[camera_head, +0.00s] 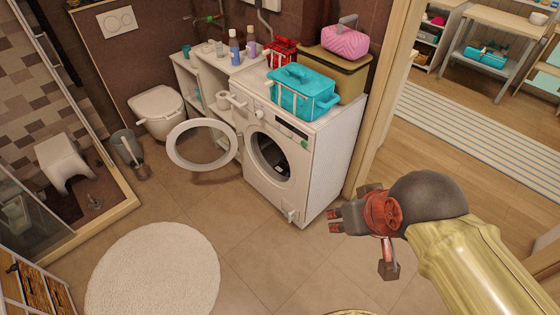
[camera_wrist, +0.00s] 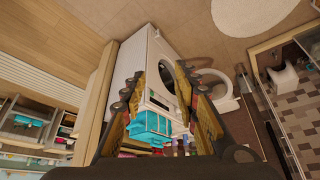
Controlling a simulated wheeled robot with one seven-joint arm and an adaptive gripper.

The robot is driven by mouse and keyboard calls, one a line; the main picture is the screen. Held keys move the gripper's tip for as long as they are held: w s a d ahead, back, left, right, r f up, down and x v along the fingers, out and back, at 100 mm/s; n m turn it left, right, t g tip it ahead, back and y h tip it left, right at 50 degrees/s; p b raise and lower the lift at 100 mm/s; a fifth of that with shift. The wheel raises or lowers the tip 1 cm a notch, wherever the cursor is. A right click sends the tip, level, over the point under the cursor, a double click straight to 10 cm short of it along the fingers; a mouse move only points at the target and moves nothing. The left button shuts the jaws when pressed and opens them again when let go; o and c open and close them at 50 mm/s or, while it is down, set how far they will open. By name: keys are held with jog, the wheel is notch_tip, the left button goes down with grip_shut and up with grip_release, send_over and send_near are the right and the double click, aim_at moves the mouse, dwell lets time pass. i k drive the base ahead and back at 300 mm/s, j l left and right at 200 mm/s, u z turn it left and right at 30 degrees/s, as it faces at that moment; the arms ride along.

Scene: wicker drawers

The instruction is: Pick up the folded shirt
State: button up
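I cannot make out a folded shirt for certain in either view. My gripper (camera_head: 361,246) is in the head view at the lower right, in front of and to the right of the washing machine, above the tiled floor. Its fingers are spread apart with nothing between them. In the wrist view the two fingers (camera_wrist: 168,80) also stand apart, with the washing machine seen beyond them. A pink ribbed item (camera_head: 345,43) with a grey handle lies on a tan box (camera_head: 338,78); I cannot tell exactly what it is.
A white washing machine (camera_head: 325,160) has its round door (camera_head: 178,160) swung open. A turquoise basket (camera_head: 302,95) stands on it. A toilet (camera_head: 157,106), a bin (camera_head: 127,148), a round rug (camera_head: 150,275) and wicker drawers (camera_head: 42,290) lie left. The middle floor is clear.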

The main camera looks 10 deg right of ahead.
aim_at(282, 167)
jog(key=i+j+z, duration=0.1)
jog(key=i+j, duration=0.15)
jog(key=j, duration=0.15)
jog(key=i+j+z, duration=0.1)
jog(key=i+j, duration=0.2)
jog(key=j, duration=0.15)
jog(key=i+j+z, duration=0.1)
jog(key=j, duration=0.35)
jog(key=i+j+z, duration=0.1)
jog(key=i+j, duration=0.25)
jog(key=j, duration=0.15)
jog(key=i+j+z, duration=0.1)
jog(key=j, duration=0.4)
jog(key=i+j+z, duration=0.1)
jog(key=i+j, duration=0.2)
jog(key=j, duration=0.2)
jog(key=i+j+z, duration=0.1)
jog(key=j, duration=0.45)
jog(key=i+j+z, duration=0.1)
jog(key=j, duration=0.45)
jog(key=i+l, duration=0.3)
jog(key=i, duration=0.15)
